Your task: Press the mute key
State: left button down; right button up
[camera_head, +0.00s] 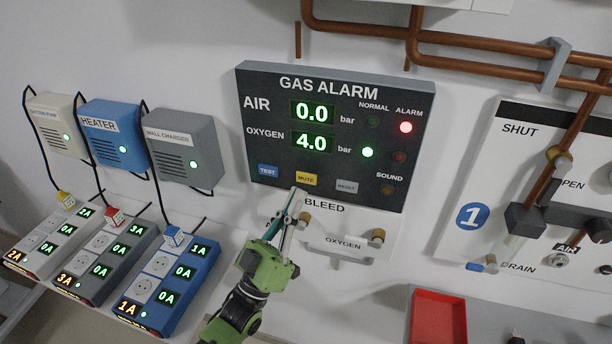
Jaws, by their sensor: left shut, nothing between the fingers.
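The dark gas alarm panel (335,100) hangs on the wall. Its yellow mute key (306,179) sits in the bottom row, between the blue test key (268,171) and the grey reset key (346,187). The air display (312,112) reads 0.0 bar with a red alarm lamp (405,127) lit. The oxygen display (312,141) reads 4.0 bar with a green lamp (367,152) lit. The sound lamp (387,189) looks dim amber. My left gripper (298,191) is shut and empty, its tips just below the mute key; I cannot tell whether they touch it. My right gripper is out of view.
A bleed oxygen plate (345,222) with brass fittings is right beside my left gripper. Power strips (178,285) stand at left below wall boxes (185,148). A valve board (480,200), copper pipes (470,42) and a red tray (438,296) are at right.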

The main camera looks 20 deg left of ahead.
pick_arm(q)
jog(key=s, duration=0.3)
jog(key=shift+p, duration=0.3)
dwell(0.5)
